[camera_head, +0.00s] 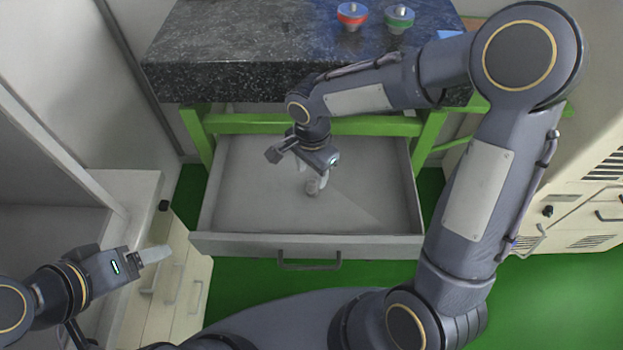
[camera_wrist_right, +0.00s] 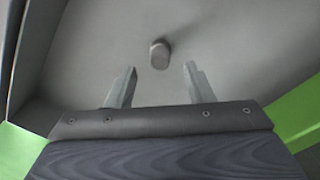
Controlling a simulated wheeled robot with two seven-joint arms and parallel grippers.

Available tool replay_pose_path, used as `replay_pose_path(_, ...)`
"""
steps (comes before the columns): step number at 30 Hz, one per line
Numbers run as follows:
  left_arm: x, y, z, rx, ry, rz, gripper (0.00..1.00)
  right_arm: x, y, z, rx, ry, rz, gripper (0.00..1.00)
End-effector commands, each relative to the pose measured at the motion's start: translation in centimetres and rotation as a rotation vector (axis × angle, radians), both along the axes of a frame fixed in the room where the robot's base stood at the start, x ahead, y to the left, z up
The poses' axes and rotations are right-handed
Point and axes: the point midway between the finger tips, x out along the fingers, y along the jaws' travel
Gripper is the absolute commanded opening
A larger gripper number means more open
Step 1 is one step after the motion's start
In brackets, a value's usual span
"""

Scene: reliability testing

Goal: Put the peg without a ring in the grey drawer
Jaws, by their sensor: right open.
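The grey drawer (camera_head: 240,215) is pulled open under the dark stone tabletop. A small grey peg without a ring (camera_head: 312,187) is inside the drawer, near its middle; it also shows in the right wrist view (camera_wrist_right: 160,54), beyond the fingertips. My right gripper (camera_head: 312,172) reaches down into the drawer just above the peg. In the right wrist view its two fingers (camera_wrist_right: 160,80) are apart with nothing between them. My left gripper (camera_head: 155,254) is at the lower left, away from the drawer; its finger gap cannot be made out.
A peg with a red ring (camera_head: 352,15) and a peg with a green ring (camera_head: 398,18) stand on the speckled stone tabletop (camera_head: 240,50). A green frame (camera_head: 370,126) borders the drawer opening. Pale cabinets (camera_head: 590,190) stand at the right. Green floor shows in front.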

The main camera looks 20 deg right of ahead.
Motion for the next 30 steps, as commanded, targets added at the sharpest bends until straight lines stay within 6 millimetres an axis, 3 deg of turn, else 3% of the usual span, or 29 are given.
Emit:
replay_pose_path(3, 0.0, 0.0, 0.2, 0.000, 0.000, 0.000, 0.74, 0.1, 0.0, 2.8, 0.002, -0.005, -0.001, 0.48)
replay_pose_path(9, 0.0, 0.0, 0.3, 0.000, 0.000, 0.000, 0.74, 0.0, 0.0, 5.6, 0.000, -0.002, 0.001, 0.48)
replay_pose_path(20, 0.0, 0.0, 0.3, 0.000, 0.000, 0.000, 0.74, -0.5, -0.6, 7.1, 0.010, -0.009, 0.024, 0.48)
replay_pose_path(25, 0.0, 0.0, 0.3, 0.000, 0.000, 0.000, 0.74, -3.3, -3.8, 9.5, 0.060, -0.070, 0.162, 0.48)
replay_pose_path(30, 0.0, 0.0, 0.3, 0.000, 0.000, 0.000, 0.74, -8.7, -7.5, 11.7, 0.126, -0.208, 0.404, 0.48)
